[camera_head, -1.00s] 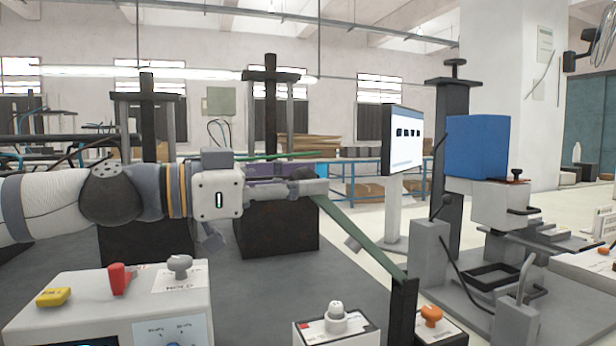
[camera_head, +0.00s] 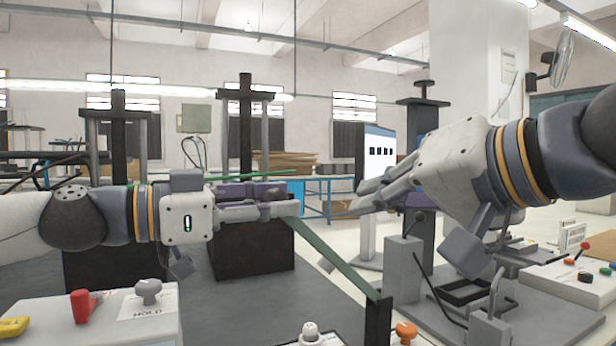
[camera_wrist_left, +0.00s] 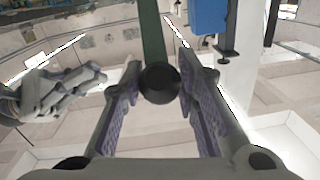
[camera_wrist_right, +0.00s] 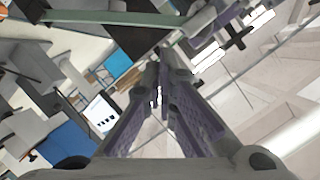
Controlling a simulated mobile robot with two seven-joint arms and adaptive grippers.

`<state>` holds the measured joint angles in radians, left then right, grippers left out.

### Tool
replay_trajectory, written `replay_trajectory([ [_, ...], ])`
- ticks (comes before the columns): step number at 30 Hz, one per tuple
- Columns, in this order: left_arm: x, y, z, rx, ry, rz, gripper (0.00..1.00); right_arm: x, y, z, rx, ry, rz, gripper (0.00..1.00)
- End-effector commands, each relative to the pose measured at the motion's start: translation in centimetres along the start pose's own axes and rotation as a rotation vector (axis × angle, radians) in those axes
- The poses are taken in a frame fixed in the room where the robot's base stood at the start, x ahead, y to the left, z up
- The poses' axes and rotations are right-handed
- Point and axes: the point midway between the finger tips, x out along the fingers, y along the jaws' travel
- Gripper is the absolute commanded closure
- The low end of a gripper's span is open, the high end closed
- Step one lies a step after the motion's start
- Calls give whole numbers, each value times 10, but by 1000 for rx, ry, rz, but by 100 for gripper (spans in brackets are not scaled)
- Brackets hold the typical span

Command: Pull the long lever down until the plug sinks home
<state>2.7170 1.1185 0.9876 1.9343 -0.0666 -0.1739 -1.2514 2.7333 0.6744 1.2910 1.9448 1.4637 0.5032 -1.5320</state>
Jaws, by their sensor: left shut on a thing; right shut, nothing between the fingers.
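The long lever is a green bar (camera_head: 335,257) that slopes up to the left from a dark post (camera_head: 378,318). Its dark round knob (camera_wrist_left: 160,82) sits between the fingers of my left gripper (camera_head: 294,207), which is shut on it. The green bar also shows in the left wrist view (camera_wrist_left: 153,35) and across the top of the right wrist view (camera_wrist_right: 115,18). My right gripper (camera_head: 360,203) is shut and empty, raised to the right of the lever and apart from it. I cannot make out the plug in any view.
A grey console with a red lever (camera_head: 82,306) stands front left. A white control (camera_head: 309,335) and an orange knob (camera_head: 405,332) sit low by the post. A screen (camera_head: 380,152) stands behind.

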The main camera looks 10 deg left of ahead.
Motion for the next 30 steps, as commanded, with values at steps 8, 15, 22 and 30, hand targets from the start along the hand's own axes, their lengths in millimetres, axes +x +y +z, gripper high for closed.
replay_trajectory([
  [8, 1, 1, 2, 0, -3, 3, 100, -23, -41, -44, 73, 89, -80, 100],
  [15, 1, 1, 2, 1, -3, 4, 100, 26, -44, -47, 73, 85, -77, 100],
  [22, 1, 1, 2, 1, -3, 4, 100, 73, -47, -48, 72, 84, -77, 100],
  [30, 1, 1, 2, 1, -3, 3, 100, 82, -50, -16, 70, 85, -77, 100],
])
